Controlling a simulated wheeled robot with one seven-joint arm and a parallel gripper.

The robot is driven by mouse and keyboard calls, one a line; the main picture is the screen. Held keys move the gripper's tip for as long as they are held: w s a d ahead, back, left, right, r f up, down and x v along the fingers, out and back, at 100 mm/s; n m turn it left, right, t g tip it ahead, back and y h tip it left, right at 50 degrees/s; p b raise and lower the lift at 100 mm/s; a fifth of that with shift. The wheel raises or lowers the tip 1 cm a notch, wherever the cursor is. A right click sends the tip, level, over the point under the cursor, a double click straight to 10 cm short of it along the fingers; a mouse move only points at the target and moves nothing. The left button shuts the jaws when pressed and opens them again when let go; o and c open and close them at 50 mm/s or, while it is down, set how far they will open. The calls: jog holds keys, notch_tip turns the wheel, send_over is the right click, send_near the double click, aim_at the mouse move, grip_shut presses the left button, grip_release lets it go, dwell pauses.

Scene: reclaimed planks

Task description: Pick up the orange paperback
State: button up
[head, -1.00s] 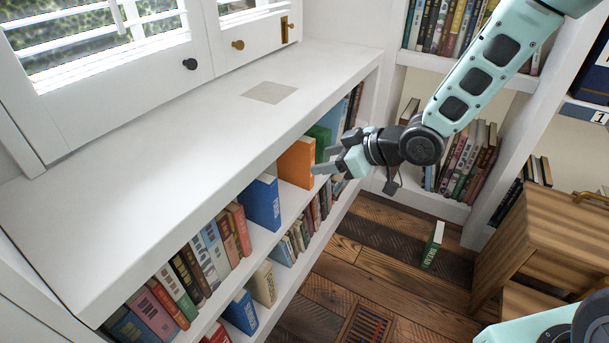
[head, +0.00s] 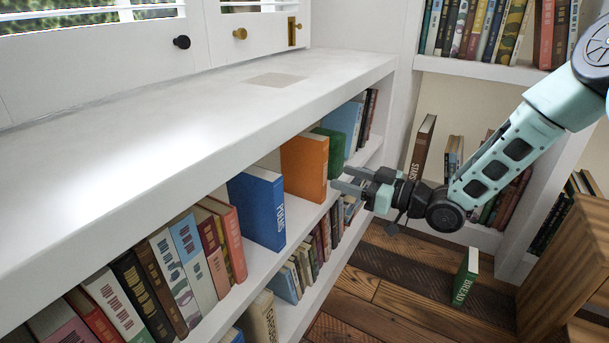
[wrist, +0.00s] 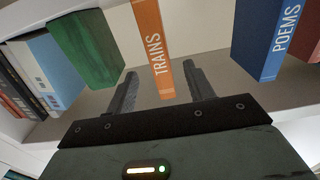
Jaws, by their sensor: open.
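The orange paperback (head: 305,167) stands upright on the upper shelf, between a blue book and a green one. In the wrist view its orange spine (wrist: 156,50) reads "TRAINS" and lies between my two fingers in the picture. My gripper (head: 345,180) is open and empty, just to the right of the orange paperback in the head view, with its fingers pointing at the shelf. It also shows in the wrist view (wrist: 160,88), one finger on each side of the spine. I cannot tell how far the fingertips are from the book.
The blue "POEMS" book (head: 258,208) stands left of the orange one, and the green book (head: 330,150) right of it, with gaps between. A white countertop (head: 180,110) overhangs the shelf. A green "BREAD" book (head: 465,277) stands on the plank floor (head: 385,305).

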aim_at(325, 172)
jog(key=b+x, duration=0.2)
jog(key=x, duration=0.4)
jog(key=b+x, duration=0.4)
jog(key=shift+w+a+f, duration=0.15)
jog(key=shift+w+f, duration=0.1)
jog(key=shift+w+a+r, duration=0.2)
jog(key=shift+w+a, duration=0.05)
jog(key=shift+a, duration=0.15)
grip_shut()
